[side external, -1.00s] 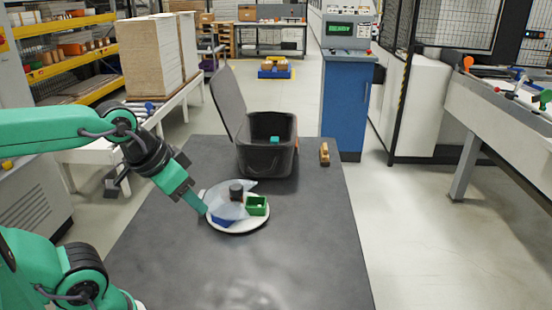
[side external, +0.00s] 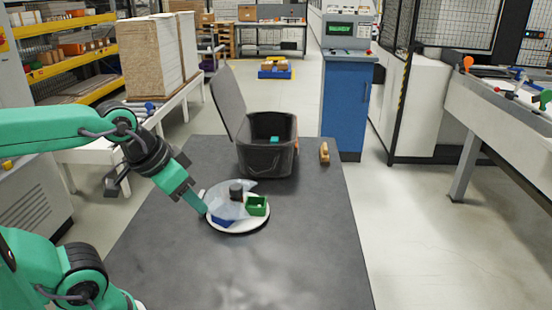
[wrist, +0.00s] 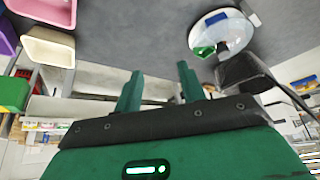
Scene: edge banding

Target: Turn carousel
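The carousel (side external: 238,228) is a round white plate with a dark lower edge, on the dark table. On it are a green tray (side external: 257,206) at the right, a blue tray (side external: 222,220) at the front left and a dark knob (side external: 236,191). A clear cover spans part of it. My gripper (side external: 203,207) is low at the carousel's left rim; I cannot tell whether it touches. In the wrist view the carousel (wrist: 224,38) is at the upper right. There my gripper's two fingers (wrist: 158,82) stand apart with nothing between them.
A black bin (side external: 268,160) with a raised lid and a teal item inside stands behind the carousel. A small brown wooden item (side external: 324,153) lies at the table's right edge. The table's front and right are clear. Coloured trays (wrist: 45,45) show at the wrist view's left.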

